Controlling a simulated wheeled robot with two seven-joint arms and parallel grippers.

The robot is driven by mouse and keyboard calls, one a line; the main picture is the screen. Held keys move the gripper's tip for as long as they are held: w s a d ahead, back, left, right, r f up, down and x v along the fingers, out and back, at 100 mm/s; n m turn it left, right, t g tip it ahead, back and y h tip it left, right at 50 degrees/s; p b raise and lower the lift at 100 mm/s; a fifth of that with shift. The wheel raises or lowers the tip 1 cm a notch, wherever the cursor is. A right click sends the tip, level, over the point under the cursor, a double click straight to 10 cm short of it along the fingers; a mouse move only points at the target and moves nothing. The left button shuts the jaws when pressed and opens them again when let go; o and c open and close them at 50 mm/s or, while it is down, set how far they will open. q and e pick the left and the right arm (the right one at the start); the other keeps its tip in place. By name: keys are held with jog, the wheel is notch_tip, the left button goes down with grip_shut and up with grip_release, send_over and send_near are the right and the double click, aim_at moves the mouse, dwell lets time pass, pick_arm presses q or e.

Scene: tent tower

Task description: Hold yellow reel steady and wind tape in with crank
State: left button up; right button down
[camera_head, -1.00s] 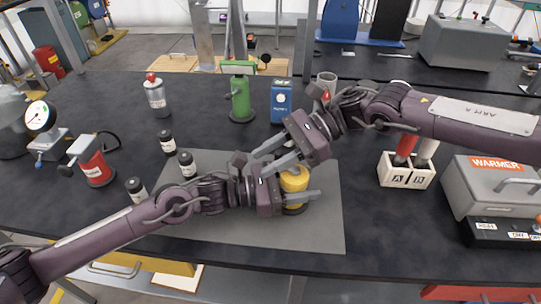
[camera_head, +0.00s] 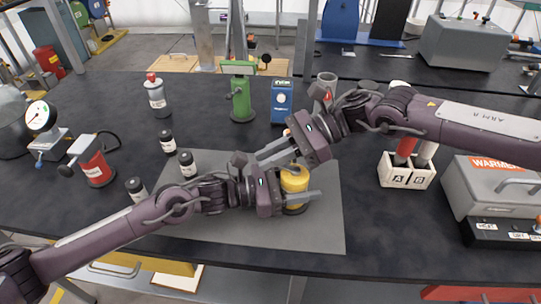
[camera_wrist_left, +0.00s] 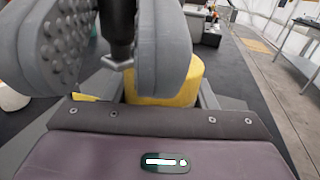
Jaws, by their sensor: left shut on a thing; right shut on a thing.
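The yellow reel (camera_head: 294,181) stands upright on the grey mat (camera_head: 326,222). My left gripper (camera_head: 297,190) reaches in from the left and is shut on the reel, one finger across its near side. In the left wrist view the reel (camera_wrist_left: 182,82) shows beyond my palm. My right gripper (camera_head: 268,160) is just above and behind the reel and shut on the crank. The tape cannot be made out.
A green stand (camera_head: 240,95) and a blue box (camera_head: 281,102) are behind my right gripper. A white A/B holder (camera_head: 406,176) and grey warmer (camera_head: 495,190) are at right. The front of the mat is clear.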

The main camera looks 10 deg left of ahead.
jog(key=w+d+m+t+h, duration=0.1)
jog(key=d+m+t+h, duration=0.3)
jog(key=m+t+h, duration=0.4)
jog(key=w+d+m+t+h, duration=0.1)
jog(key=d+m+t+h, duration=0.4)
jog(key=m, duration=1.4)
jog(key=t+h, duration=0.4)
jog(key=shift+f+m+h, duration=0.15)
jog(key=shift+m+h, duration=0.15)
jog(key=shift+s+d, duration=0.1)
jog(key=shift+d, duration=0.1)
jog(key=c, duration=1.4)
grip_release()
